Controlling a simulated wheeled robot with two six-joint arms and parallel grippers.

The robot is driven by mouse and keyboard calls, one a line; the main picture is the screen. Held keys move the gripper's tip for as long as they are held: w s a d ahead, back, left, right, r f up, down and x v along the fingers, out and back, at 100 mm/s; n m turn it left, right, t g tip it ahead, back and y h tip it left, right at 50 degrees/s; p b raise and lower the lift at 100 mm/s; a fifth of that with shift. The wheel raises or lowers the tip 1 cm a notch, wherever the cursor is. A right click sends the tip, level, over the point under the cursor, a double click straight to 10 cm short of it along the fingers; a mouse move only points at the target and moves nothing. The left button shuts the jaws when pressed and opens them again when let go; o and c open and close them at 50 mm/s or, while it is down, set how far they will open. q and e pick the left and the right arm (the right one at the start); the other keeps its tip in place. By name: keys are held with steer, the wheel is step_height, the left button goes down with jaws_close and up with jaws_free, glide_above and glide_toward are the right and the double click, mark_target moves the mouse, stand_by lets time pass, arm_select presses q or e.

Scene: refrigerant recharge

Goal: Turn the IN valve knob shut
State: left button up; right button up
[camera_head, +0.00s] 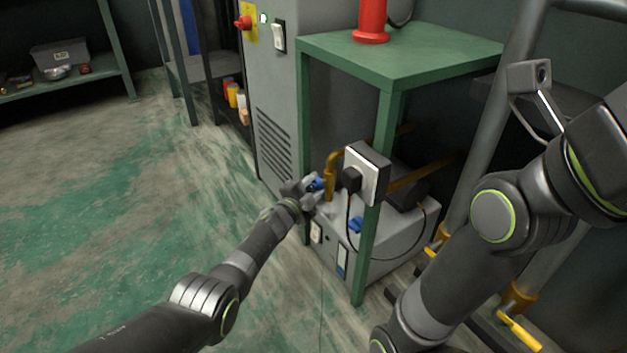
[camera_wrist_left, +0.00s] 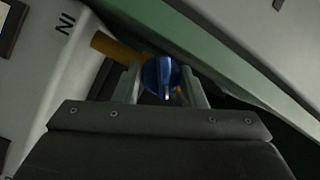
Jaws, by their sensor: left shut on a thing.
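The blue IN valve knob (camera_wrist_left: 161,75) sits between the fingers of my left gripper (camera_wrist_left: 162,88) in the left wrist view, beside a brass pipe (camera_wrist_left: 108,46) and the "IN" label (camera_wrist_left: 66,22). My left gripper is shut on this knob. In the head view the left gripper (camera_head: 311,190) reaches the grey machine (camera_head: 395,235) under the green table, with a bit of the blue knob (camera_head: 318,184) showing at its fingertips. A second blue knob (camera_head: 356,225) is on the machine's top. My right arm is at the right side, and its gripper is not in view.
A socket box (camera_head: 366,172) with a black plug is on the green table's leg (camera_head: 368,245), close to the left gripper. A red cylinder (camera_head: 371,18) stands on the green table (camera_head: 425,52). A grey cabinet (camera_head: 272,110) is behind. Floor at left is clear.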

stand_by(0.3)
arm_select(q)
steer(key=o, duration=1)
